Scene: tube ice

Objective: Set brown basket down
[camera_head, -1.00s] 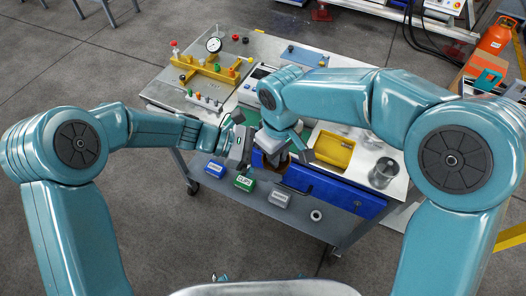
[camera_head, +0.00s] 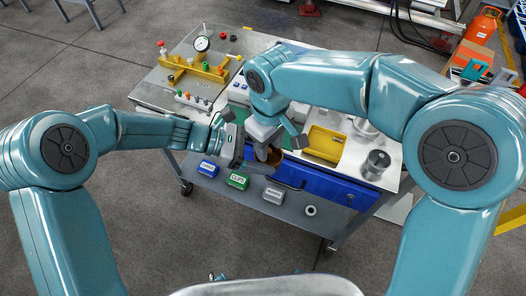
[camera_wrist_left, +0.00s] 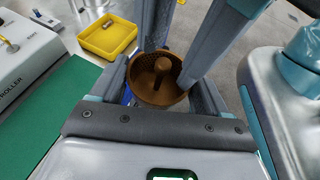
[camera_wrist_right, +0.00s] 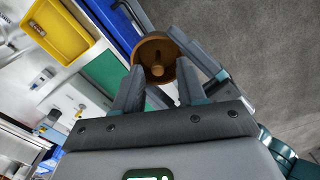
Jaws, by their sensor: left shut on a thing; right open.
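The brown basket (camera_head: 273,158) is a round bowl with a brown post in its middle. It is held up near the front edge of the workbench, by the blue drawer. In the left wrist view the basket (camera_wrist_left: 146,90) lies between my left gripper's fingers (camera_wrist_left: 160,85), which are shut on it. In the head view my left gripper (camera_head: 246,160) reaches in from the left. My right gripper (camera_head: 282,148) is open just above the basket and partly covers it. In the right wrist view the basket (camera_wrist_right: 152,48) is beyond the open fingertips. I cannot tell whether they touch it.
The workbench (camera_head: 176,86) has a yellow tray (camera_head: 323,144) and a metal cup (camera_head: 375,165) at the right. A blue drawer front (camera_head: 325,186) is below. On the lower shelf (camera_head: 243,203) are a blue box (camera_head: 208,168), a green box (camera_head: 238,180) and a grey box (camera_head: 273,197).

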